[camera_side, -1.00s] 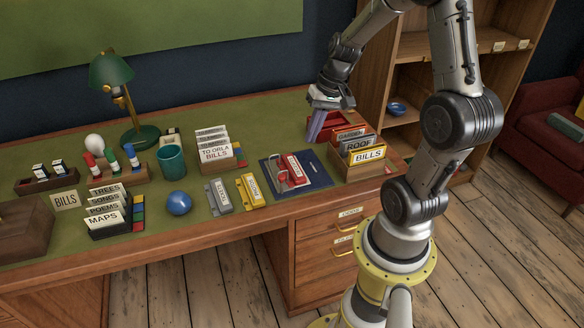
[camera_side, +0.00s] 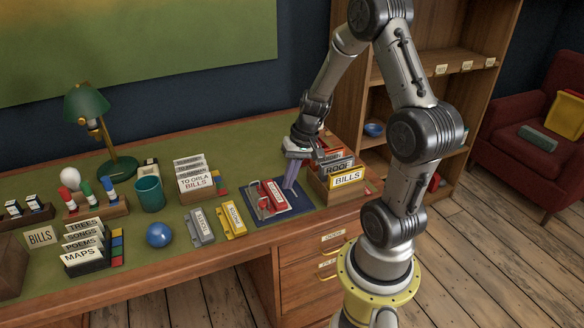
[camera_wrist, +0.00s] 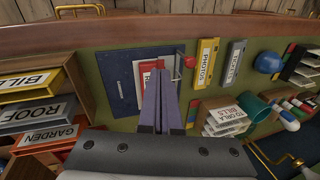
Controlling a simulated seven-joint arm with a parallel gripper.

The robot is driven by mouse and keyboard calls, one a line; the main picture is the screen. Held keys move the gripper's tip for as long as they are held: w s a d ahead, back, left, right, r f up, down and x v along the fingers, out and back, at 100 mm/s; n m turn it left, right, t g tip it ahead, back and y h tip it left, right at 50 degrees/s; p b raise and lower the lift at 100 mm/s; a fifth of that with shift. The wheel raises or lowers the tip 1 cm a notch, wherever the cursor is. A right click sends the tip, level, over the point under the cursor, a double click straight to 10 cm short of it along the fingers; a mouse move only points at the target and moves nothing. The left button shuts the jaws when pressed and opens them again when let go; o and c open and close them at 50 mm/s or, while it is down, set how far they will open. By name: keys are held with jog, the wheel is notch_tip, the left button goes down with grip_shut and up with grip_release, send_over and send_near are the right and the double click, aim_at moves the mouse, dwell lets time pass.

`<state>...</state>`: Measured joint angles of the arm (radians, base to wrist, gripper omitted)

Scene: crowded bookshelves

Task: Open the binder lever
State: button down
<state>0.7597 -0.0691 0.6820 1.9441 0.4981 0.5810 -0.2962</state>
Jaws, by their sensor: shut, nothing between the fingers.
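The open blue binder (camera_side: 257,190) lies flat on the green desk top, left of the box of files. A red label strip (camera_side: 273,194) and a metal lever mechanism (camera_side: 262,207) sit on it. In the wrist view the binder (camera_wrist: 122,88) is partly hidden behind my fingers, and a red knob (camera_wrist: 190,62) shows at the end of the metal lever. My gripper (camera_side: 291,186) points down at the binder's right part, its purple fingers shut and empty. In the wrist view the fingertips (camera_wrist: 163,72) appear over the red strip (camera_wrist: 146,70). I cannot tell whether they touch it.
A box with BILLS (camera_side: 347,178) and ROOF files stands right of the binder. A yellow labelled file (camera_side: 233,219) and a grey one (camera_side: 200,226) lie to its left. A blue ball (camera_side: 159,235) and teal cup (camera_side: 150,194) stand further left.

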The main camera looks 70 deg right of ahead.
jog(key=w+a+f, duration=0.2)
jog(key=w+f, duration=0.1)
jog(key=f, duration=0.1)
jog(key=shift+w+a, duration=0.35)
jog(key=shift+w, duration=0.05)
